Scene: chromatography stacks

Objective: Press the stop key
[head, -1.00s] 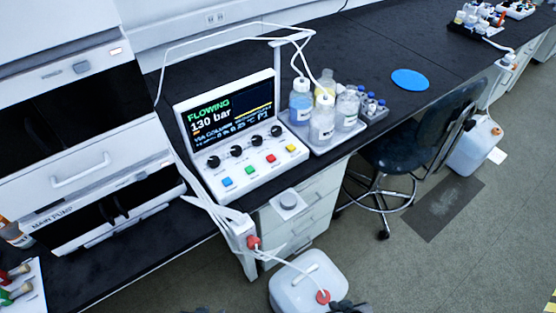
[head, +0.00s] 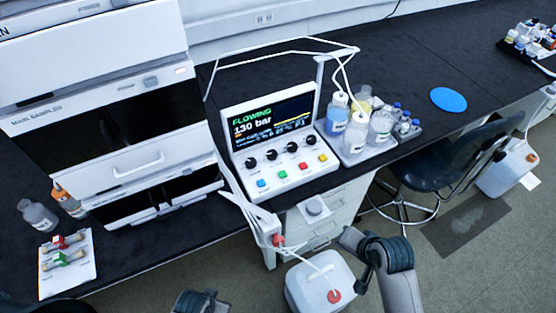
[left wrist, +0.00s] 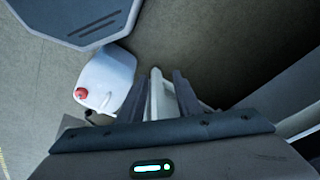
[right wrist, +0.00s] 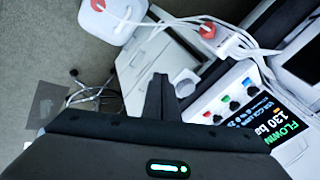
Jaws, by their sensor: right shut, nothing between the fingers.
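The white control panel (head: 278,144) stands on the black bench, its screen reading "FLOWING" and "130 bar". The panel also shows at the right of the right wrist view (right wrist: 205,103). My right gripper (right wrist: 160,78) is shut and empty, apart from the panel. My left gripper (left wrist: 163,80) has its fingers apart, over the floor near the white canister.
The white canister (head: 318,284) with a red cap stands on the floor below the panel. A bottle tray (head: 362,154) is right of the panel, and white tubing arches behind. The white instrument stack (head: 120,120) is left. A chair (head: 430,165) stands at right.

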